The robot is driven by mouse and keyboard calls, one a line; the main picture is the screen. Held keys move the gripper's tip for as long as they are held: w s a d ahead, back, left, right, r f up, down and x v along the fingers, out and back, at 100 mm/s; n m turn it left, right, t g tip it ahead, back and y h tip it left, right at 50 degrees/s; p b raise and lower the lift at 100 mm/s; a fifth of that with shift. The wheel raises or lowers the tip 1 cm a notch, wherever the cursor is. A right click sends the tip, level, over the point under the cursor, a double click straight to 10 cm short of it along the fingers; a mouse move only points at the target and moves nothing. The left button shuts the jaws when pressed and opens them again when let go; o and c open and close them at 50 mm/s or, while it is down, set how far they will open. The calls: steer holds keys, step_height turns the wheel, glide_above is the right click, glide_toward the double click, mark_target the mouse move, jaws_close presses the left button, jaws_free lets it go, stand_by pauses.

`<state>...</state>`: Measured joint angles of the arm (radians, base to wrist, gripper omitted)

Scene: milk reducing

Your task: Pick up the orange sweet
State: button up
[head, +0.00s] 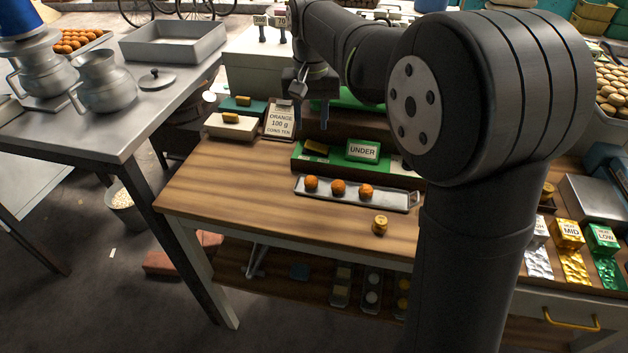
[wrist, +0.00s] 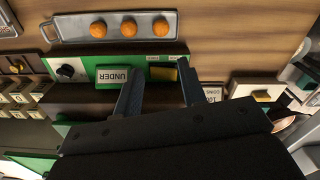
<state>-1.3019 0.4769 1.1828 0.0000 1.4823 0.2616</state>
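Three round orange sweets lie in a row on a small metal tray (head: 398,199) on the wooden counter: the left sweet (head: 311,183), the middle sweet (head: 338,187) and the right sweet (head: 366,191). In the wrist view the same three sweets (wrist: 130,28) lie on the tray (wrist: 72,31) at the top, beyond the fingertips. My gripper (head: 312,100) is behind the tray in the head view, above the back of the counter. In the wrist view my gripper (wrist: 160,84) has its two fingers apart with nothing held between them.
A green "UNDER" sign (head: 362,150) stands on a green-faced unit behind the tray. An "ORANGE 100 g" card (head: 281,121) stands to its left. More orange balls (head: 78,40) fill a far-left tray.

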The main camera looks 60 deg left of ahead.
steer(key=n, duration=0.6)
glide_above(311, 177)
steer(key=f, duration=1.2)
steer(key=shift+d+f, duration=0.2)
steer(key=shift+a+f, duration=0.15)
steer(key=shift+f, duration=2.65)
steer(key=c, duration=0.6)
